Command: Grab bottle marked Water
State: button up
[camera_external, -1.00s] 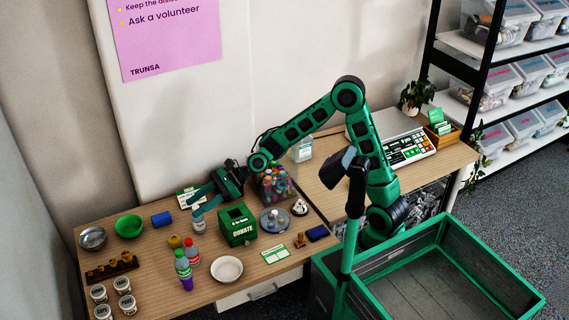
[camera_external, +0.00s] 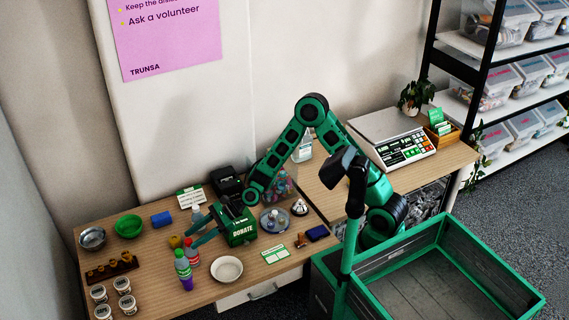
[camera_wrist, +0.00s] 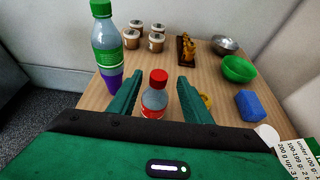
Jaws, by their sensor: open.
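A bottle with a green cap and green label (camera_external: 182,263) stands near the front of the table, above a purple base; it also shows at the left in the wrist view (camera_wrist: 105,42). A red-capped bottle with a red label (camera_external: 192,257) stands beside it. My gripper (camera_external: 194,229) is open and empty, low over the table behind these two. In the wrist view, the red-capped bottle (camera_wrist: 154,97) shows between my open fingers (camera_wrist: 157,82), apart from them. I cannot read which label says Water.
A green donate box (camera_external: 241,238) stands close to my wrist on the right. A white bowl (camera_external: 227,269) is in front. A blue block (camera_external: 161,219), green bowl (camera_external: 128,226), metal bowl (camera_external: 92,238), wooden rack (camera_external: 112,271) and several jars (camera_external: 123,286) lie left.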

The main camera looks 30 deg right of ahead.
aim_at(186, 243)
jog(key=shift+x, duration=3.55)
jog(key=shift+s+a+r, duration=0.1)
jog(key=shift+r, duration=0.1)
grip_shut()
